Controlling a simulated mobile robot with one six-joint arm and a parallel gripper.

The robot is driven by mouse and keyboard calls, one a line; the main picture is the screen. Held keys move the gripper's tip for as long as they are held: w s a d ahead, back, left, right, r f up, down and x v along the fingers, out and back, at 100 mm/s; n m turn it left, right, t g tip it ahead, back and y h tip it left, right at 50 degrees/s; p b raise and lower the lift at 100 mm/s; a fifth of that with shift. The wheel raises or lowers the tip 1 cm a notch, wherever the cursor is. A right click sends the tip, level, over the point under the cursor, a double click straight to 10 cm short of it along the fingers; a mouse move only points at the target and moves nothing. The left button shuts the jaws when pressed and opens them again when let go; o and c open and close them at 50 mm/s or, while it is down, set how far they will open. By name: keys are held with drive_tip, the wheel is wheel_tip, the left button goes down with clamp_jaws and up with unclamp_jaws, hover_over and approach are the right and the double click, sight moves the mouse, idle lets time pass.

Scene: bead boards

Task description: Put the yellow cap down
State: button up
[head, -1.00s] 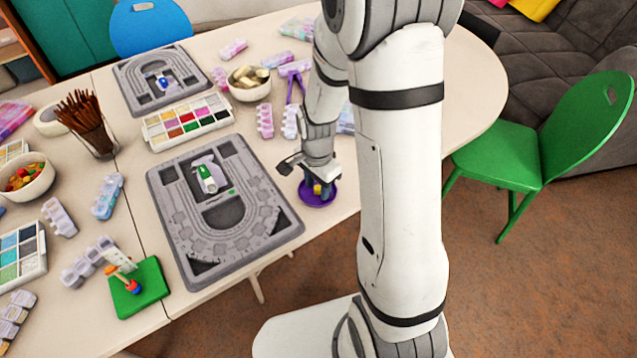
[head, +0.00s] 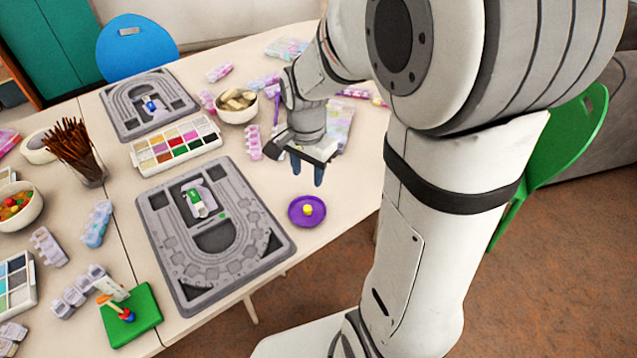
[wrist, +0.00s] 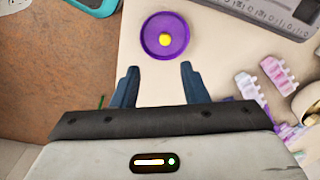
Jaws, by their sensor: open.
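The small yellow cap (head: 308,210) rests in a round purple dish (head: 295,219) near the table's front edge. In the wrist view the yellow cap (wrist: 165,39) lies near the middle of the purple dish (wrist: 148,37), beyond the fingertips. My gripper (head: 307,178) is above and a little behind the dish in the head view. It is open, and the wrist view shows nothing between its fingers (wrist: 160,72). The cap and gripper are apart.
A grey bead board (head: 255,245) lies left of the dish, and another (head: 120,120) lies farther back. A paint palette (head: 150,160), a bowl of beads (head: 237,112) and a green block (head: 140,330) are also on the table. Bare table surrounds the dish.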

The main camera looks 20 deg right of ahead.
drive_tip(key=s+r+n+t, duration=0.2)
drive_tip(key=s+r+n, duration=0.5)
drive_tip(key=s+n, duration=0.3)
drive_tip(key=shift+s+d+n, duration=0.2)
drive_tip(key=shift+s+n, duration=0.1)
drive_tip(key=shift+s, duration=0.75)
